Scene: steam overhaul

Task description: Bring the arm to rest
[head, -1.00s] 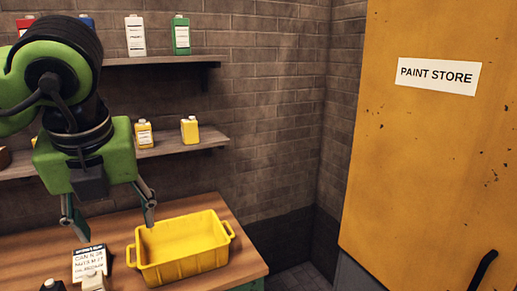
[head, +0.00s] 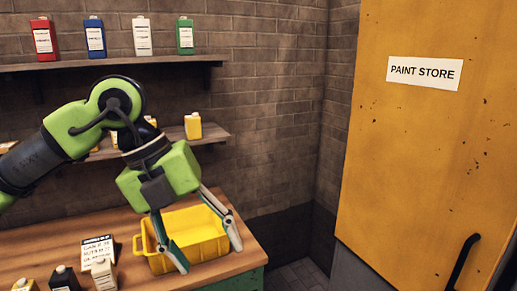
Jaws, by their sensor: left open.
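My left arm comes in from the left, its green and black links bent over the workbench. My left gripper (head: 209,258) is open, pointing down, with its two fingers spread in front of the yellow crate (head: 186,223). The fingers hide parts of the crate. No object shows between them. I cannot tell how far above the crate the fingertips are. My right gripper is not in the picture.
Shelves above hold red (head: 43,37), blue (head: 94,38), white (head: 142,36), green (head: 185,36) and yellow (head: 193,126) containers. A yellow PAINT STORE door (head: 425,140) stands right.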

